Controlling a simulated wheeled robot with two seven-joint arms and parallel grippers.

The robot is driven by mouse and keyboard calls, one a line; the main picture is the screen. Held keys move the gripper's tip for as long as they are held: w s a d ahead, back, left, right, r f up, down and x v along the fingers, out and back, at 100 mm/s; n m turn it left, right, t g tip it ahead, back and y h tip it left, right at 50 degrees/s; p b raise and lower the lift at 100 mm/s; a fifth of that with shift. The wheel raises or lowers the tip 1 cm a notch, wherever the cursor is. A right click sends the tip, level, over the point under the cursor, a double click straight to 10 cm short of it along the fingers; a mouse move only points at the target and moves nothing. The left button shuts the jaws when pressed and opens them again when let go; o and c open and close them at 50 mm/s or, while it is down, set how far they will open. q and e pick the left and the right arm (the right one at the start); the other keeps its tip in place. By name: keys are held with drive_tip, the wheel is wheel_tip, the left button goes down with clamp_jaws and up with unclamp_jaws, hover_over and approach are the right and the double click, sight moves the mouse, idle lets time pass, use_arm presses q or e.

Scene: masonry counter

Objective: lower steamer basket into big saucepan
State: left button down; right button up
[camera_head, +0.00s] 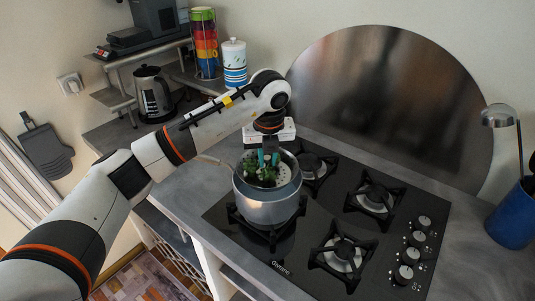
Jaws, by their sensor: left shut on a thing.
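The big saucepan (268,212) is a silver metal pot standing on the front left burner of the black hob. The steamer basket (286,173) is a pale perforated metal basket with green food (258,176) in it. It is at the saucepan's mouth, within the rim as seen from above; whether it rests on anything inside cannot be told. My left gripper (268,160), with teal fingertips, points down over the middle of the basket and is shut on it. The exact grip point is partly hidden by the fingers and food. My right gripper is not in view.
The hob (309,236) has several other burners, all empty, and knobs (410,256) at its right. A round metal splash panel (385,95) stands behind. A kettle (153,94) and a striped canister (234,65) stand at the back left, a blue utensil pot (512,217) at the right.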

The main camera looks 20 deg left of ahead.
sight(268, 170)
use_arm(q)
drive_tip(key=shift+f+b, duration=1.05)
drive_tip(key=shift+f, duration=0.55)
drive_tip(key=shift+f+b, duration=1.3)
drive_tip(key=shift+f, duration=0.5)
drive_tip(key=shift+f, duration=0.25)
drive_tip(key=c, duration=1.2)
unclamp_jaws()
drive_tip(key=shift+c, duration=0.2)
drive_tip(key=shift+r+b, duration=0.1)
drive_tip(key=shift+b, duration=0.2)
